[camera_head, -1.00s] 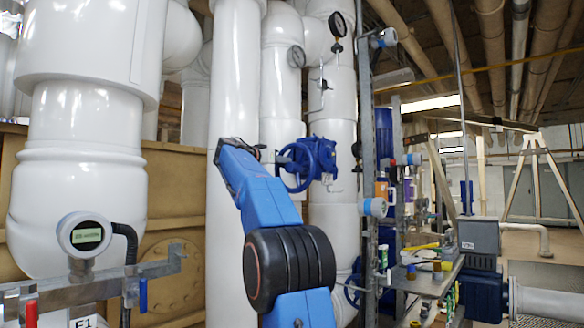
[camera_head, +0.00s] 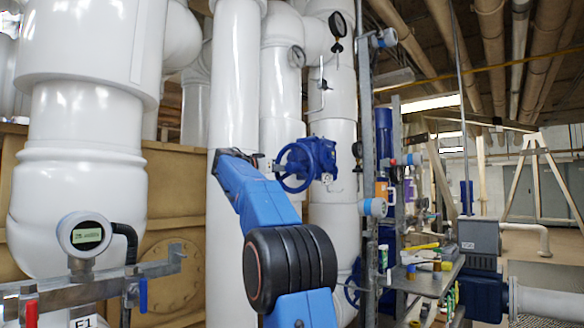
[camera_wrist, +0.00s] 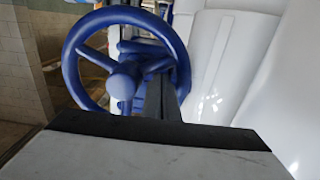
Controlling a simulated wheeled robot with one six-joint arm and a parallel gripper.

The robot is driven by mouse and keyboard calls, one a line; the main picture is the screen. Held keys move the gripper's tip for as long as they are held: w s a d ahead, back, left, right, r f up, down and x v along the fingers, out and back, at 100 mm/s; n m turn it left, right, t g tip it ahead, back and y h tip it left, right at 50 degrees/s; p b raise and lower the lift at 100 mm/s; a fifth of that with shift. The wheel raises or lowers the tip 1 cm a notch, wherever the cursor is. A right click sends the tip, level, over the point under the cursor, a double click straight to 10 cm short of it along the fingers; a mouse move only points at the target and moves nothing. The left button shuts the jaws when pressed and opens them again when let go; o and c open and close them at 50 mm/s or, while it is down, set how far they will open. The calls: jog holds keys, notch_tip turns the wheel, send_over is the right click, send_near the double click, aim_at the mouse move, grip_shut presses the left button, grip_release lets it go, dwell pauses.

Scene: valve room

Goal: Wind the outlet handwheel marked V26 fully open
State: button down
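A blue handwheel (camera_head: 293,185) with spokes stands on a blue valve body on the white vertical pipe, right of my arm in the head view. No V26 mark is readable. In the wrist view the handwheel (camera_wrist: 72,72) fills the upper left, with its round hub facing me. My gripper (camera_wrist: 165,88) shows as dark fingers reaching to the wheel's right side in that view, overlapping the rim region. In the head view my gripper (camera_head: 271,163) is small, at the wheel's left rim. Whether the fingers grip the rim cannot be told.
A second blue wheel (camera_head: 353,288) sits lower, partly hidden behind the rack. A metal shelf (camera_head: 425,282) with loose items stands at right. A round gauge (camera_head: 86,235) and a metal bar (camera_head: 60,288) are at left. White pipes stand close around the handwheel.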

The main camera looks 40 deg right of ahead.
aim_at(284, 178)
jog(key=shift+s+f, duration=0.15)
jog(key=shift+f, duration=0.7)
jog(key=shift+s+f, duration=0.1)
jog(key=shift+s+f, duration=0.35)
jog(key=shift+f, duration=0.3)
jog(key=shift+s+d+f, duration=0.1)
jog(key=shift+s+f, duration=0.45)
jog(key=shift+s, duration=0.1)
